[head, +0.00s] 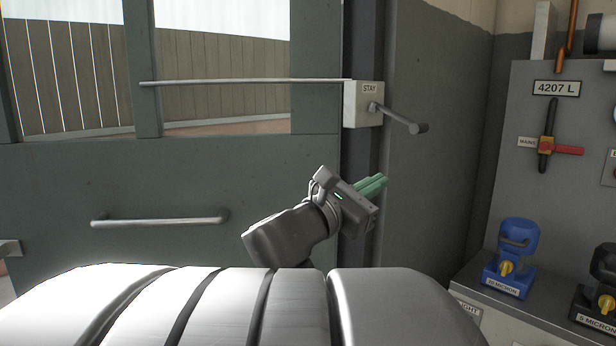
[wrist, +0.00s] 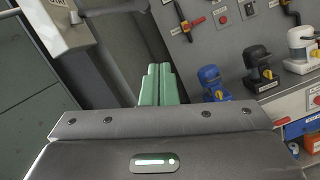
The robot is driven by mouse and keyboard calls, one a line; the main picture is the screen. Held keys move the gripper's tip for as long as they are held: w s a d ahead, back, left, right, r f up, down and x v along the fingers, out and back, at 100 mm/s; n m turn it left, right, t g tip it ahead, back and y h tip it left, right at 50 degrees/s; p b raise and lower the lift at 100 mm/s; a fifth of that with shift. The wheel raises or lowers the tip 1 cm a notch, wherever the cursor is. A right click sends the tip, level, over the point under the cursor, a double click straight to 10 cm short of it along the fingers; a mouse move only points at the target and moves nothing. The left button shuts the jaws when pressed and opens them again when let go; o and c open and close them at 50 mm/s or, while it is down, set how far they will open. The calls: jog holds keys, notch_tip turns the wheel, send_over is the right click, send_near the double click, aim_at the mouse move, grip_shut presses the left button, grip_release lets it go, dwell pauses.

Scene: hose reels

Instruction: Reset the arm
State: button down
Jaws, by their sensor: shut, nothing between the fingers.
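My gripper (head: 374,186) is at the middle of the head view, at the end of my dark arm, pointing right and slightly up. Its green fingers are together with nothing between them. In the wrist view the fingers (wrist: 158,84) also stand side by side. The gripper is in front of the dark door post, below a box labelled STAY (head: 363,104), and looks apart from it. The rest of my arm is hidden behind my silver body at the bottom of the head view.
A green-grey door (head: 170,180) with a horizontal handle (head: 160,218) fills the left. A lever (head: 400,119) sticks out from the STAY box. At right, a grey panel (head: 545,190) carries a red-handled valve (head: 548,146); a blue filter unit (head: 515,255) stands on the bench below.

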jog(key=shift+s+a, duration=0.1)
jog(key=shift+a, duration=0.05)
dwell(0.3)
jog(key=w+d+r+m+g+p, duration=0.1)
jog(key=w+d+r+m+p, duration=0.1)
jog(key=w+d+p, duration=0.3)
jog(key=shift+w+d+r+m+p, duration=0.15)
jog(key=shift+w+d+m+p, duration=0.4)
jog(key=shift+w, duration=1.15)
jog(key=shift+a, duration=0.1)
